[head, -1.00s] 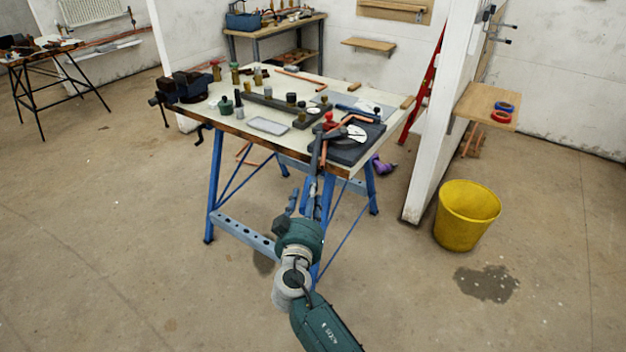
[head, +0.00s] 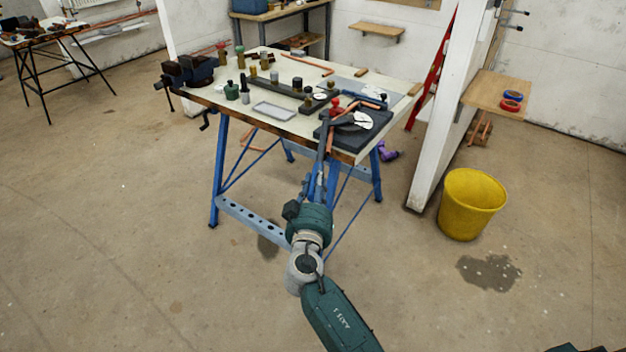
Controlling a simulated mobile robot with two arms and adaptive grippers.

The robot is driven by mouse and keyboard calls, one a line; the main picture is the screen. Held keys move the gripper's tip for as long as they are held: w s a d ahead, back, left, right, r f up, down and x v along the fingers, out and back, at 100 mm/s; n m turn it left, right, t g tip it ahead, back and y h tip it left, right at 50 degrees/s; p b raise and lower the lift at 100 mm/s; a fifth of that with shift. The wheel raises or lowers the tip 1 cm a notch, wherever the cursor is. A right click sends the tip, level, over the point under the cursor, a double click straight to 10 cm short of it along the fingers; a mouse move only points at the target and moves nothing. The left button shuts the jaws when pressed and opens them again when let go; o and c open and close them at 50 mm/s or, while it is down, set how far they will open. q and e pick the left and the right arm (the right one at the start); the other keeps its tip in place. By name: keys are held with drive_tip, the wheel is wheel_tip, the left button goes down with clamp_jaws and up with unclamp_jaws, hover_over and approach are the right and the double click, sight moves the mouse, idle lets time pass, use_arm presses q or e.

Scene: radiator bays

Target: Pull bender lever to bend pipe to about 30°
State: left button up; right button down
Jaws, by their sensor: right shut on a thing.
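The pipe bender has a dark base (head: 350,138), a red knob (head: 335,103) and a white round dial (head: 363,120). It sits at the near right corner of the workbench (head: 215,95). A copper pipe (head: 331,141) shows in it, partly hidden by the dark lever; its bend angle is too small to read. The lever (head: 322,151) reaches from the bender over the bench's front edge toward me. My right gripper (head: 319,180) is shut on the lever's near end; its fingers are small and hard to make out. My left gripper is out of view.
A yellow bucket (head: 472,204) stands on the floor at right, beside a white partition (head: 455,110). The floor in front is clear.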

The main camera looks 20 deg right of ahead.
drive_tip(key=d, duration=0.1)
drive_tip(key=s+d+y, duration=0.1)
drive_tip(key=n, duration=0.1)
drive_tip(key=shift+s+d+f+t, duration=0.3)
drive_tip(key=shift+s+d+f, duration=0.05)
drive_tip(key=shift+s+d, duration=0.05)
drive_tip(key=c, duration=1.7)
unclamp_jaws()
drive_tip(key=shift+o, duration=1.1)
drive_tip(key=shift+d, duration=0.1)
drive_tip(key=shift+d+r, duration=0.1)
drive_tip(key=v, duration=1.2)
drive_tip(key=shift+p, duration=0.3)
drive_tip(key=shift+s, duration=0.1)
